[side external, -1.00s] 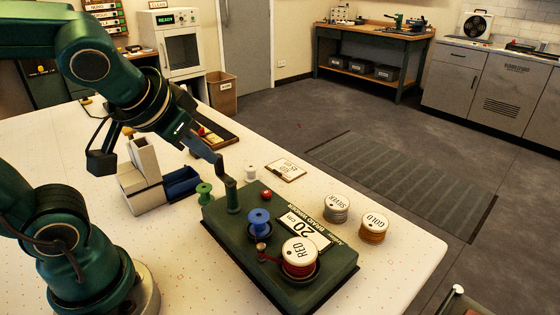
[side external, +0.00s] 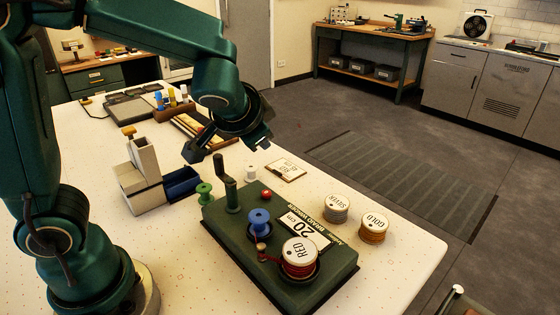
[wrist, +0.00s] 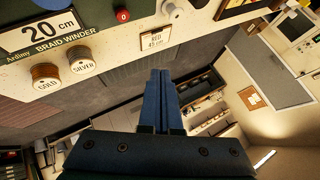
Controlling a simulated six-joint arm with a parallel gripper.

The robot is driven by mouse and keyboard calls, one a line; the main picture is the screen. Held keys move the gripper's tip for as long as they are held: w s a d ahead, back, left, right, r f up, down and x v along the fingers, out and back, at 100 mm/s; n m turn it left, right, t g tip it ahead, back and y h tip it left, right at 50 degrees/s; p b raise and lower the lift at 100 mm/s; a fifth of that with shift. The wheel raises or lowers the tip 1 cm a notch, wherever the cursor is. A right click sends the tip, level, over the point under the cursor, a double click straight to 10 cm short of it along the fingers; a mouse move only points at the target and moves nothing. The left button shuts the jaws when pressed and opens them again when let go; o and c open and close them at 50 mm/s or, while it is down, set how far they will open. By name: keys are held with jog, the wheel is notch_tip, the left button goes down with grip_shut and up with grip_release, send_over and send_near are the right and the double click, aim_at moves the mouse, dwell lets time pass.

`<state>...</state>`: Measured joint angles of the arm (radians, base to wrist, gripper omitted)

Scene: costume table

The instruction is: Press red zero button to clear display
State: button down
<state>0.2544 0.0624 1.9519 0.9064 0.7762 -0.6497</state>
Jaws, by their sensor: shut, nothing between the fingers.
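The red zero button (side external: 266,195) is a small round cap on the back edge of the dark green braid winder (side external: 222,212). It also shows at the top of the wrist view (wrist: 123,16). The winder's white display (side external: 303,230) reads 20 cm, also in the wrist view (wrist: 50,32). My gripper (side external: 264,143) is above and behind the winder, apart from the button. In the wrist view the fingers (wrist: 160,73) are together and empty, pointing away from the button. In the side view the fingers are small and foreshortened.
On the winder are a RED spool (side external: 299,258), a blue spool (side external: 259,222) and an upright crank (side external: 231,188). SILVER (side external: 336,208) and GOLD (side external: 374,227) spools stand to its right. A card (side external: 286,169) lies behind; a green spool (side external: 204,193) stands left.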

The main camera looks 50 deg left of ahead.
jog(key=shift+f, duration=0.1)
jog(key=shift+f, duration=4.3)
jog(key=shift+f, duration=0.15)
jog(key=shift+f, duration=0.25)
jog(key=shift+f, duration=0.45)
jog(key=shift+r, duration=0.9)
jog(key=shift+r, duration=2.5)
